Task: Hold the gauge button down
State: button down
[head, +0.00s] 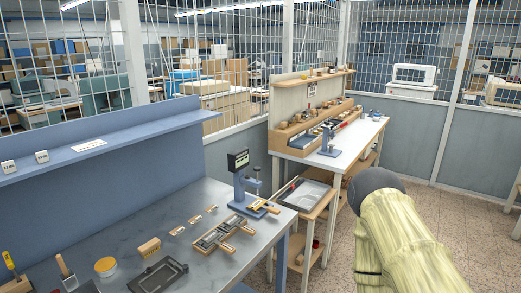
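A blue stand with a small dark-faced gauge (238,160) on its upper left stands upright at the far right corner of the grey metal bench (120,235). The gauge's button is too small to make out. My gripper is not in view, so whether it is open or shut does not show. Nothing is seen touching the gauge.
A second bench (353,138) stands behind.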

aim_at(256, 168)
jog(key=i, duration=0.85)
